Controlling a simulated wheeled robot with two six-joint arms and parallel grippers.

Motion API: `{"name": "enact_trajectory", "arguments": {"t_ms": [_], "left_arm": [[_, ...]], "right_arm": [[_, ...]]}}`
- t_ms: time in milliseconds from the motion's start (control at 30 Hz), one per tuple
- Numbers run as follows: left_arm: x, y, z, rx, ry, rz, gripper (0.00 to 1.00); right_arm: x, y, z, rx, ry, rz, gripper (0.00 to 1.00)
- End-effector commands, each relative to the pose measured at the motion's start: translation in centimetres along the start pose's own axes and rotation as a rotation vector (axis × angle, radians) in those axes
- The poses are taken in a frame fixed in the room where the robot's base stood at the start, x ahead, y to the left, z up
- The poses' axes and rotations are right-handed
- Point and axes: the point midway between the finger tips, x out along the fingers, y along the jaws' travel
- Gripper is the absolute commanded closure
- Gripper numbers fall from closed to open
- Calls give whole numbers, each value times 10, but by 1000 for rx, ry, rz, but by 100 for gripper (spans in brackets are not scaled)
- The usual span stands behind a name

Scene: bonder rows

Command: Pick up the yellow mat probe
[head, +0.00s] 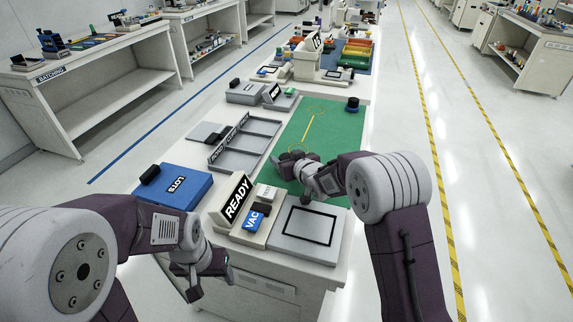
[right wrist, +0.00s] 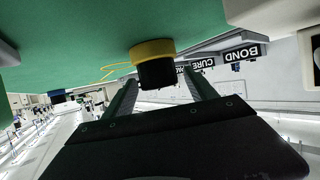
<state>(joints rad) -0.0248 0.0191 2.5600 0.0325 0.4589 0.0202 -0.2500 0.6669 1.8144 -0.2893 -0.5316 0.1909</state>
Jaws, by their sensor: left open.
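The yellow mat probe (right wrist: 154,66) shows in the right wrist view as a short cylinder with a yellow band and a black end, against the green mat (right wrist: 60,40). My right gripper (right wrist: 160,90) is open, with one finger on each side of the probe in that picture. Whether the fingers touch it cannot be told. In the head view my right gripper (head: 290,166) is low over the near left part of the green mat (head: 334,135), and I cannot make out the yellow probe there. My left gripper (head: 192,283) is open and empty in front of the bench's near left corner.
A dark round piece (head: 352,104) stands at the mat's far right. A grey divided tray (head: 243,145) lies left of the mat. The READY sign (head: 235,199), the blue VAC block (head: 254,222) and a grey plate (head: 308,229) are at the near end. A blue LOTS box (head: 173,187) sits left.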

Motion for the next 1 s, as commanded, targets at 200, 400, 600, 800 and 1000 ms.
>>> {"name": "enact_trajectory", "arguments": {"t_ms": [200,400,600,800,1000], "left_arm": [[0,0,0,0,0,0,33],[0,0,0,0,0,0,33],[-2,0,0,0,0,0,33],[-10,0,-1,0,0,0,33],[-33,1,-3,0,0,0,33]], "right_arm": [[0,0,0,0,0,0,98],[0,0,-1,-1,3,0,100],[-3,0,-8,0,3,0,100],[-16,0,-39,-2,8,0,100],[-27,42,-67,0,4,5,100]]}}
